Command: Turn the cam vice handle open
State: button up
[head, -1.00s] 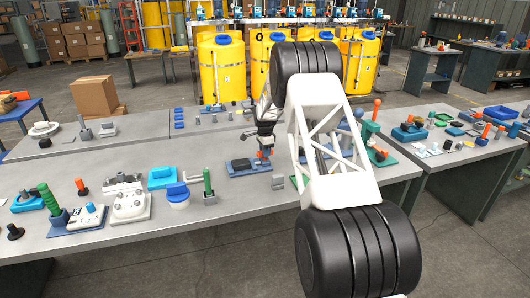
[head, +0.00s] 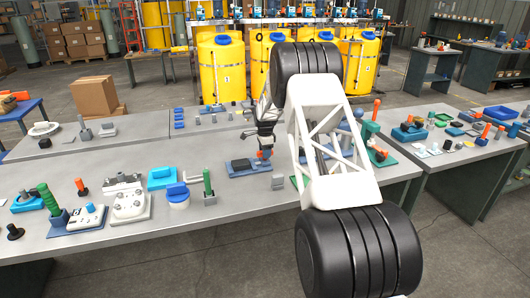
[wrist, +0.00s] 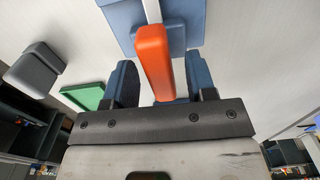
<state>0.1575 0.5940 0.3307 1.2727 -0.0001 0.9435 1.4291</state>
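The cam vice shows in the head view as a dark blue base (head: 247,167) on the near table with an upright orange handle (head: 264,153). In the wrist view the orange handle (wrist: 154,60) stands between my two dark fingers, with the blue base (wrist: 190,25) behind it. My gripper (wrist: 161,85) is open, with a small gap between the handle and each finger. In the head view my gripper (head: 264,136) is at the handle's upper end. Part of the vice is hidden by the handle and gripper in the wrist view.
The table behind the vice is mostly clear.

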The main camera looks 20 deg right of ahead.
jog(key=shift+r, duration=3.9)
jog(key=shift+s+r, duration=0.15)
jog(key=shift+r, duration=0.05)
jog(key=s+a+r+n, duration=0.3)
jog(key=s+r, duration=0.5)
jog(key=s, duration=0.3)
jog(key=s+a+r+n+t, duration=0.1)
jog(key=s+a+r+n, duration=0.25)
jog(key=s+r, duration=0.55)
jog(key=s+a+r+n, duration=0.35)
jog(key=s+r, duration=0.25)
jog(key=s, duration=0.7)
jog(key=s+a+f+n, duration=0.1)
jog(key=s+a+n, duration=0.1)
jog(key=s, duration=1)
jog(key=s+a+f+n+t, duration=0.1)
jog(key=s+n, duration=0.2)
jog(key=s, duration=1)
jog(key=s+a+f+n, duration=0.1)
jog(key=s+a+n, duration=0.1)
jog(key=s, duration=1.1)
jog(key=shift+a+f+n+t, duration=0.3)
jog(key=shift+f+n, duration=0.1)
jog(key=shift+n, duration=0.1)
